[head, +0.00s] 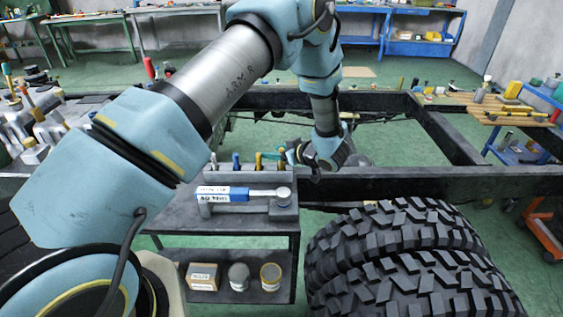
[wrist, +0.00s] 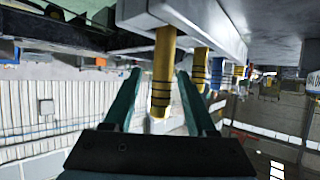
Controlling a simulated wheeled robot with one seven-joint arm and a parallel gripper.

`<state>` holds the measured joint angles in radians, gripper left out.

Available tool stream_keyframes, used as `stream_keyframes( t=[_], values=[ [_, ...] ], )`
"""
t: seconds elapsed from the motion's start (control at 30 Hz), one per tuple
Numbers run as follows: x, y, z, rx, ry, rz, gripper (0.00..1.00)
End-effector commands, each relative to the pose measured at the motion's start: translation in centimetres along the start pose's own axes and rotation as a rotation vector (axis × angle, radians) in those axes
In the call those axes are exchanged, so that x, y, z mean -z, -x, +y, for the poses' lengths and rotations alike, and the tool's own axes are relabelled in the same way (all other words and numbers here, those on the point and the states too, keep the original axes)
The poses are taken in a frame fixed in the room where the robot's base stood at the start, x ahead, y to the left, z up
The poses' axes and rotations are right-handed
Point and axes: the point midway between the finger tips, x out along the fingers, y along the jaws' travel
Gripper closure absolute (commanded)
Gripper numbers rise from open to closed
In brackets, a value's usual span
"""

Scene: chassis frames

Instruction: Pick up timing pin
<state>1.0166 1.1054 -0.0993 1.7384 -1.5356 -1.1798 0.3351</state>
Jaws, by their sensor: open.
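In the wrist view, a yellow pin (wrist: 163,60) with dark bands stands out from a grey holder (wrist: 200,25); it appears to be the timing pin, though no label on it is legible. My gripper (wrist: 159,74) is open, with one teal finger on each side of this pin and visible gaps between. In the head view my gripper (head: 292,156) is at the right end of the row of pins on the cart (head: 172,212). A yellow pin (head: 258,162) shows left of it. The pin between my fingers is mostly hidden there.
The black chassis rail (head: 400,184) runs just behind, and large tyres (head: 395,255) stand right of the cart.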

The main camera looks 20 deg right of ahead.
Motion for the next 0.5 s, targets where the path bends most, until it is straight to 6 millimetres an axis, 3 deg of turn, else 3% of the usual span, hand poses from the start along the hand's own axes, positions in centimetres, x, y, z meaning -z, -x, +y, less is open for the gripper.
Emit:
stream_keyframes(
  t=[0.07, 0.5],
  values=[
    [-0.02, 0.01, 0.0, 0.0, 0.0, 0.0, 0.43],
    [-0.01, 0.04, -0.01, 0.0, 0.0, 0.0, 0.93]
  ],
)
